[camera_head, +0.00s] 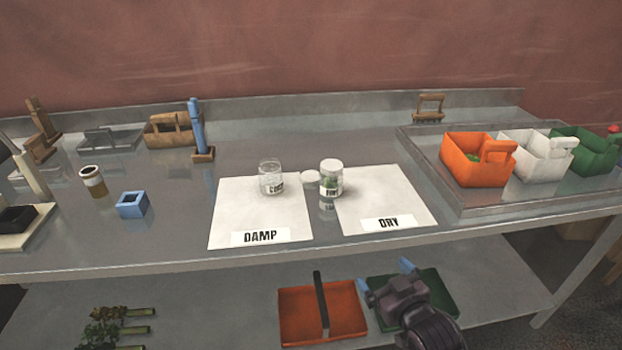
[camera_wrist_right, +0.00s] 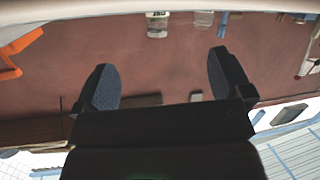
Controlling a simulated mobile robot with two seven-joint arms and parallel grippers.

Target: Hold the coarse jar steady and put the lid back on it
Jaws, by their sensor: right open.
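The coarse jar (camera_head: 271,178) is a clear jar with a partly readable label starting with C. It stands upright and open-topped on the white DAMP mat (camera_head: 225,225). A white round lid (camera_head: 310,178) lies to its right, between it and a second jar (camera_head: 331,180), which wears a white lid. My right gripper (camera_head: 385,275) is in front of and below the table edge, well apart from the jars. In the wrist view the right gripper (camera_wrist_right: 164,82) is open and empty, with both jars upside down at the top edge. My left gripper is not in view.
A white DRY mat (camera_head: 390,190) lies at right, by a raised tray (camera_head: 470,206) with orange, white and green caddies. A blue block (camera_head: 132,205) and a brown-banded jar (camera_head: 92,181) stand at left. A lower shelf holds a red tray (camera_head: 298,335). Metal behind the jars is clear.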

